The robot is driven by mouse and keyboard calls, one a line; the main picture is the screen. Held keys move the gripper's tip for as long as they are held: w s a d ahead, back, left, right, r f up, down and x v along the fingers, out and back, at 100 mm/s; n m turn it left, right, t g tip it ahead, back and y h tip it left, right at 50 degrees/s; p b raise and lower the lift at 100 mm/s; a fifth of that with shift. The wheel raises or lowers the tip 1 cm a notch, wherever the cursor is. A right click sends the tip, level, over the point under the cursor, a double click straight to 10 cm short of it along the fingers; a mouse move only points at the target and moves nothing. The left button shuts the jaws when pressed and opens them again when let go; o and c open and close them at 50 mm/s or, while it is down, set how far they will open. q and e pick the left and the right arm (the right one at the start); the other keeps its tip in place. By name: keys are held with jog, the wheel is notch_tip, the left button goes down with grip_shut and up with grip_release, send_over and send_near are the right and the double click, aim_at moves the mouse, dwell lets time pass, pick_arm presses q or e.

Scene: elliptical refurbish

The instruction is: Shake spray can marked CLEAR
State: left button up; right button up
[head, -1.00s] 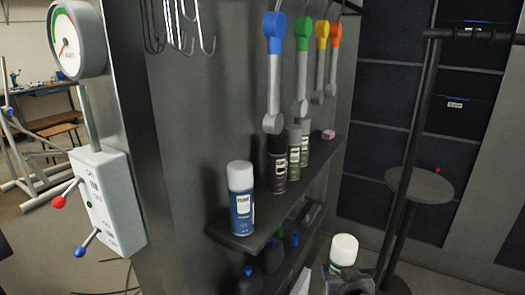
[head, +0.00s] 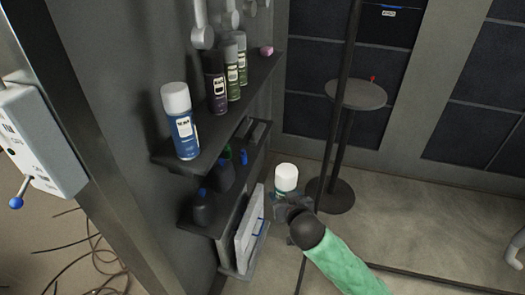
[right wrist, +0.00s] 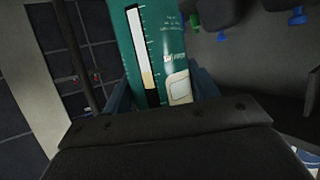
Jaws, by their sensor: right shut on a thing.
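My right gripper (head: 288,203) is shut on a spray can with a white cap (head: 286,176), held upright or nearly so in front of the shelves. In the right wrist view the can's teal body (right wrist: 184,45) stands between the two fingers, with a pale scale strip and a small label patch. I cannot read the word CLEAR on it. Other spray cans stand on the upper shelf: a blue one with a white cap (head: 182,125), a dark purple one (head: 215,85) and two green ones behind it. My left gripper is not in view.
The upper shelf (head: 205,135) and lower shelves with dark bottles (head: 202,208) are left of the held can. A stand with a round grey plate (head: 355,94) is close behind it. A grey control box (head: 38,140) is at far left. Floor at right is mostly clear.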

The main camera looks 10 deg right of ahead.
aim_at(289, 184)
dwell(0.3)
notch_tip(289, 184, up, 7)
jog(key=shift+w+f, duration=0.1)
notch_tip(289, 184, down, 6)
jog(key=shift+r, duration=0.15)
jog(key=shift+f, duration=0.25)
notch_tip(289, 184, up, 6)
jog(key=shift+r, duration=0.25)
jog(key=shift+f, duration=3.75)
jog(key=shift+r, duration=0.2)
